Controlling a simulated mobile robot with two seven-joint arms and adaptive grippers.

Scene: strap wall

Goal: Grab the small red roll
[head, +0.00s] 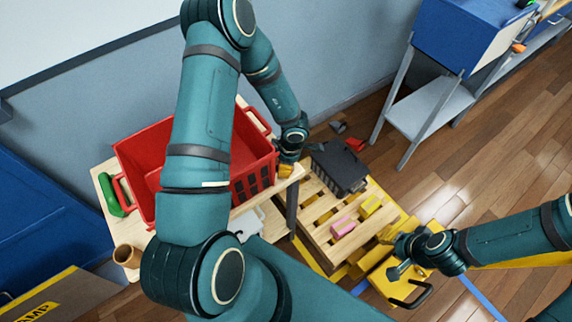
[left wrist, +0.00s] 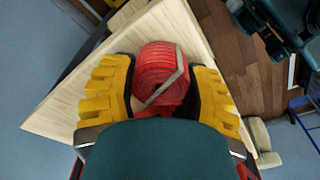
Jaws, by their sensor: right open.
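The small red roll (left wrist: 160,68) lies at a corner of the light wooden tabletop (left wrist: 190,28) in the left wrist view, with a thin pale band across it. My left gripper (left wrist: 160,88) has its yellow fingers on either side of the roll, close to it. Whether they press on it I cannot tell. In the head view my left gripper (head: 286,170) is at the table's right corner, beside the red crate, and the roll is hidden there. My right gripper (head: 394,254) is open, low at the right, near the yellow cart.
The red crate (head: 262,160) stands on the table, with a green item (head: 108,194) and a brown cup (head: 126,256) at its left. Right of it is a wooden pallet (head: 316,222) with a black box (head: 338,166), a pink block (head: 342,228) and a yellow block (head: 371,206).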

